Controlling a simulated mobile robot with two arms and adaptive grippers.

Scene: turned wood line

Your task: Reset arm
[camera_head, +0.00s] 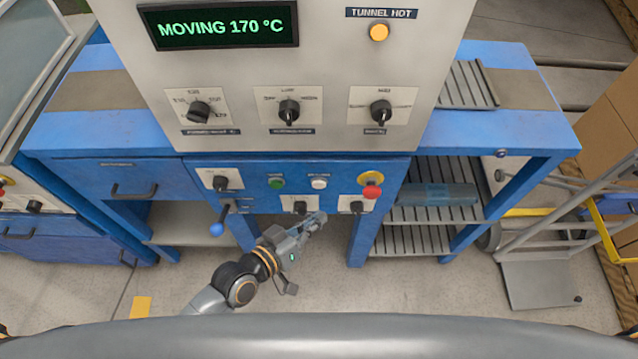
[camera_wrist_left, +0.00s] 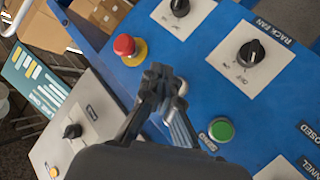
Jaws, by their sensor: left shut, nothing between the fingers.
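My left gripper (camera_head: 318,220) is in front of the blue lower control panel (camera_head: 257,201) of the machine, with its arm coming up from the bottom. Its fingers are together and hold nothing. In the left wrist view the shut fingers (camera_wrist_left: 158,80) point at the blue panel, between a red mushroom button (camera_wrist_left: 125,45) and a green button (camera_wrist_left: 221,130). A pale round button lies partly hidden behind the fingertips there. I cannot tell whether the fingers touch the panel. My right gripper is not in view.
The display (camera_head: 220,24) reads "MOVING 170 °C" and an amber lamp (camera_head: 379,32) is marked "TUNNEL HOT". Dark knobs (camera_head: 289,110) line the grey upper panel. A blue-handled lever (camera_head: 217,229) juts out left of my gripper. A grey cart (camera_head: 540,284) stands at the right.

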